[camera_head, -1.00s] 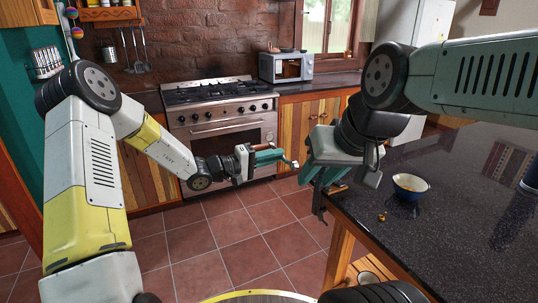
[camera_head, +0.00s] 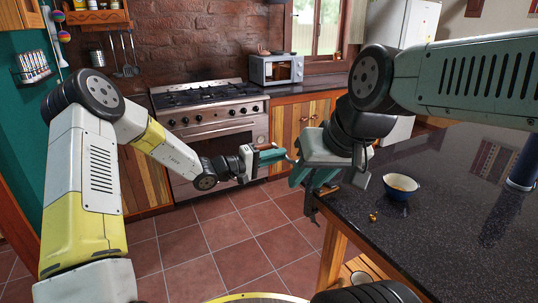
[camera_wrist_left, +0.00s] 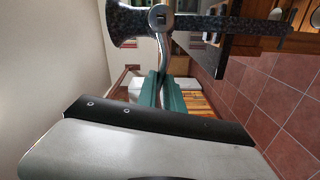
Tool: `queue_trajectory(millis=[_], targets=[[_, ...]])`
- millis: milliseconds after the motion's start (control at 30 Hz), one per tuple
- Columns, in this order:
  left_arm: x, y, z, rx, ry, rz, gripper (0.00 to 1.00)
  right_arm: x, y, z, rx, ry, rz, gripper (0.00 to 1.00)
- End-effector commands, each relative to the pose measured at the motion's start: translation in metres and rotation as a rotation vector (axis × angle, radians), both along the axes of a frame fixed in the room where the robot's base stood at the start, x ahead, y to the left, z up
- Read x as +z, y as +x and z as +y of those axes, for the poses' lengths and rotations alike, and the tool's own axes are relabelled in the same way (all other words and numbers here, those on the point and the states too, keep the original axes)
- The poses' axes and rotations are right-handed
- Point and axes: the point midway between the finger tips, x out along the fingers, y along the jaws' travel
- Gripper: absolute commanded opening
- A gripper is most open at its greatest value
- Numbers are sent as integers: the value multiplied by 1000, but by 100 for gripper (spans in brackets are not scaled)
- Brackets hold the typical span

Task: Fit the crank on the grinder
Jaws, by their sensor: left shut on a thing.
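My left gripper (camera_head: 277,156) is shut on the crank. The crank's bent metal arm (camera_wrist_left: 164,50) rises from the green fingers (camera_wrist_left: 160,92) in the left wrist view and ends in a round eye. The eye overlaps the dark speckled grinder (camera_wrist_left: 124,24) in that view; I cannot tell whether they touch. In the head view the grinder's body is largely hidden behind my right gripper, and a dark clamp part (camera_head: 311,207) shows at the table edge. My right gripper (camera_head: 308,176) is at the table corner, close beside my left fingertips; its jaw opening is unclear.
A dark speckled table (camera_head: 450,225) fills the right side. A stove (camera_head: 215,120) stands behind my left arm. The tiled floor (camera_head: 220,245) is open.

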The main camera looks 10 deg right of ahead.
Motion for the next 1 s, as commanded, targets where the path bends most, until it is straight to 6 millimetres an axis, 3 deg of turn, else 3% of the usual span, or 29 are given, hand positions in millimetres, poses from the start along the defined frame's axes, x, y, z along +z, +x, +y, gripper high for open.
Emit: queue_trajectory(millis=[1000], targets=[[2, 4, -8, 8, 2, 1, 0, 0, 0, 0, 0, 0, 0, 36]])
